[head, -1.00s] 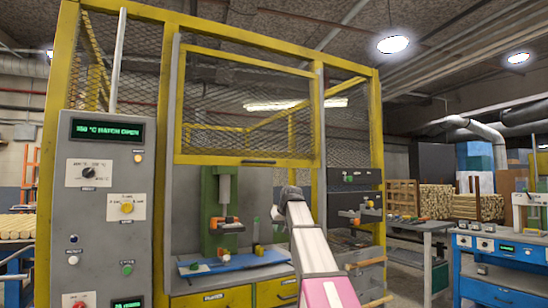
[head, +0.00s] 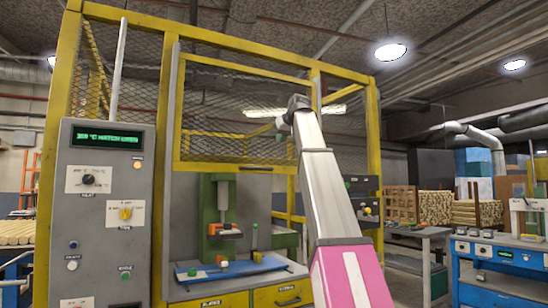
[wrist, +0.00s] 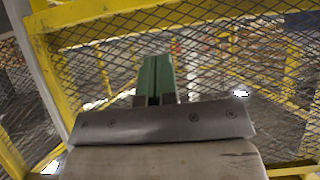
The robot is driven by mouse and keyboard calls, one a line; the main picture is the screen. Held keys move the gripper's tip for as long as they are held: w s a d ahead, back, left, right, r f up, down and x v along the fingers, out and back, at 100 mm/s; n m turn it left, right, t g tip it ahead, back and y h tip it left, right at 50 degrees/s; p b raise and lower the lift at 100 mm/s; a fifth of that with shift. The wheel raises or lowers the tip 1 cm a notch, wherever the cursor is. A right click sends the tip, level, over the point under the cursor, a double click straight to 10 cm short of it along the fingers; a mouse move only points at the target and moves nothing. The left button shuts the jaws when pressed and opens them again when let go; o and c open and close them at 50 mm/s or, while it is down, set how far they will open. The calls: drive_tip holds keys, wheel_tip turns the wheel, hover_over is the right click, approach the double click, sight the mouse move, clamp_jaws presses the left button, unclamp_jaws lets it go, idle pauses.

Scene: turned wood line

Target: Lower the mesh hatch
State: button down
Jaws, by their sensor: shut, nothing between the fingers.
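The mesh hatch is a yellow-framed mesh panel (head: 235,167) on the front of the yellow cage, raised above the work opening. A dark handle (head: 257,169) sits on its lower bar. The control panel display (head: 107,138) appears to read hatch open. My gripper (wrist: 155,62) shows green fingers, shut and empty, pointing at mesh and yellow bars in the wrist view. In the head view my arm's end is up in front of the hatch's right side, above the handle's height. The fingers are hidden there, and I cannot tell whether they touch the mesh.
The grey control cabinet (head: 105,220) stands left of the opening. Under the hatch are a green press (head: 215,215) and a blue tray (head: 215,271) above yellow drawers (head: 215,300). A blue workbench (head: 500,280) is at right.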

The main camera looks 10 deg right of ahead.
approach(271, 163)
drive_tip(key=a+f, duration=0.2)
drive_tip(key=a, duration=0.2)
drive_tip(key=shift+w+d+f, duration=0.1)
drive_tip(key=shift+f, duration=0.9)
drive_tip(key=shift+w+f, duration=0.15)
drive_tip(key=shift+f, duration=0.8)
drive_tip(key=shift+f, duration=0.1)
wheel_tip(271, 163, down, 49)
drive_tip(key=shift+f, duration=0.1)
